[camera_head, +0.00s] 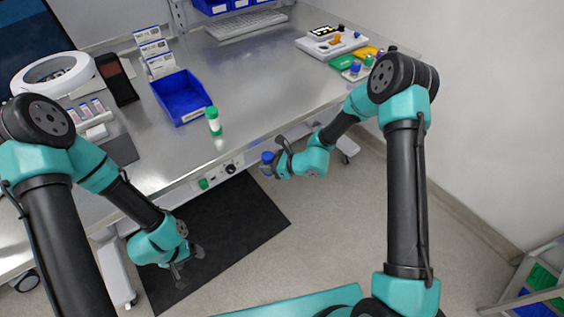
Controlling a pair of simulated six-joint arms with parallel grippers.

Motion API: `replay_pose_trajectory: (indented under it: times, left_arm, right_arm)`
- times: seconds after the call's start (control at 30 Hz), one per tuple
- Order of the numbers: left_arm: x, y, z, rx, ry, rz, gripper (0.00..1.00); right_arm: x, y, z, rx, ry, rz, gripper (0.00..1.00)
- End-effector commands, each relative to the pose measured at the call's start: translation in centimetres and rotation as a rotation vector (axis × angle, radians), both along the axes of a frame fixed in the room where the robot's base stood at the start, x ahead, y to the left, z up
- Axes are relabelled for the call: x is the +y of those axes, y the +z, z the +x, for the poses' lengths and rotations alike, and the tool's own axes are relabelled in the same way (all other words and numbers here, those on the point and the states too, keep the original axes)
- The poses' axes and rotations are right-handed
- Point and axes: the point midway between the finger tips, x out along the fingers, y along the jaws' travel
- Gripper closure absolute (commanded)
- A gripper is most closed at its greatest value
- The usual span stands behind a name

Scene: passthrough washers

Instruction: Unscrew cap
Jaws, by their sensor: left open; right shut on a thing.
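A small white bottle with a green cap (213,121) stands upright on the metal table near its front edge. My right gripper (271,163) is shut on a blue-capped container (267,158), held in front of the table edge. The lower part of this container is partly hidden by the fingers. My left gripper (187,268) is open and empty, low in front of the table, over the black floor mat. Neither gripper touches the green-capped bottle.
A blue open bin (181,97) stands behind the green-capped bottle. A white ring-shaped device (52,74) and a rack of small vials (88,110) are at the left. A keyboard (246,25) lies at the back. The table's middle is clear.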

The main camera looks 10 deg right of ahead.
Motion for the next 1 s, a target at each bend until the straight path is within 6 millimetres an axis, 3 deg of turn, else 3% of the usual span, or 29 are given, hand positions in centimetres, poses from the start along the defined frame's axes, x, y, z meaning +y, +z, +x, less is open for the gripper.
replay_pose_trajectory:
  times: [0.13,0.33,0.83,1.0]
  left_arm:
    - [0.0,0.0,0.0,0.000,0.000,0.000,0.26]
    - [0.0,0.0,0.0,0.000,0.000,0.000,0.26]
    - [0.0,0.0,0.0,0.000,0.000,0.000,0.26]
    - [0.0,0.0,0.0,0.000,0.000,0.000,0.26]
  right_arm:
    - [2.3,-0.3,0.4,-0.003,0.092,-0.001,1.00]
    - [3.5,-0.5,0.6,-0.001,0.149,-0.001,1.00]
    - [3.5,-0.5,0.6,-0.001,0.152,0.000,1.00]
    - [1.7,0.0,0.9,-0.002,0.135,-0.001,1.00]
